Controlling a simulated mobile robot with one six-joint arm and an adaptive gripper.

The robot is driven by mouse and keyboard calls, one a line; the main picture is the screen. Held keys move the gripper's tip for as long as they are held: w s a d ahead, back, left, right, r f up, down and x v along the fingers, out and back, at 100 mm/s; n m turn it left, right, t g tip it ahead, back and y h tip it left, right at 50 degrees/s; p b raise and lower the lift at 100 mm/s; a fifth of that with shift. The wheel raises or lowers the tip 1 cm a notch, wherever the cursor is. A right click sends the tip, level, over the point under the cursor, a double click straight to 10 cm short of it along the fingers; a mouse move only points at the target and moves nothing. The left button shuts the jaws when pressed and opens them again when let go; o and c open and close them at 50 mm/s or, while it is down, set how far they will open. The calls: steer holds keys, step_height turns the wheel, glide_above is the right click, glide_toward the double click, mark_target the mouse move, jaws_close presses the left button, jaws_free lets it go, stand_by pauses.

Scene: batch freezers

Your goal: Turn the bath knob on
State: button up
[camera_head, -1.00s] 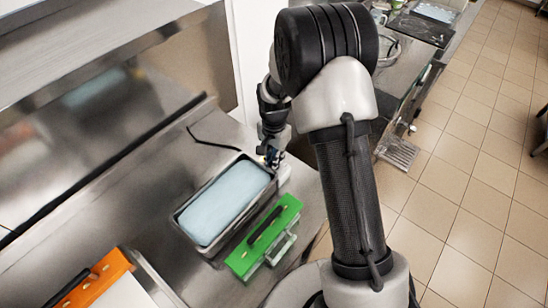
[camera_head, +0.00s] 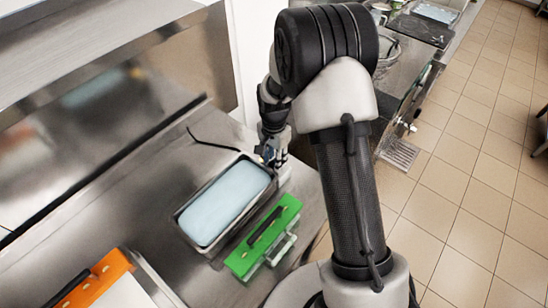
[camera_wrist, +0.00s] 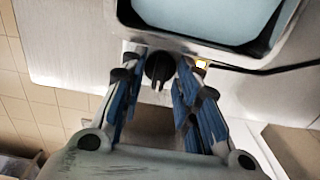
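In the head view my gripper (camera_head: 272,154) is at the bath's far right corner, and the knob is hidden.
A green lid-like piece (camera_head: 255,247) with a black handle lies right of the bath. An orange-edged piece (camera_head: 95,282) is at lower left. A black cable (camera_head: 212,143) lies behind the bath. Tiled floor (camera_head: 470,190) is open at right.

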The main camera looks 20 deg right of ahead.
step_height(320, 180, up, 12)
stand_by(0.7)
steer(key=shift+r, duration=0.1)
stand_by(0.3)
steer(key=s+r+n+t+b, duration=0.2)
steer(key=s+r+n+b, duration=0.25)
steer(key=s+r, duration=0.65)
steer(key=s+f+n+t+b, duration=0.2)
steer(key=s+n, duration=0.4)
steer(key=s, duration=1)
steer(key=shift+s+f+t+b, duration=0.3)
steer(key=shift+s+f+b, duration=0.15)
steer(key=shift+b, duration=0.25)
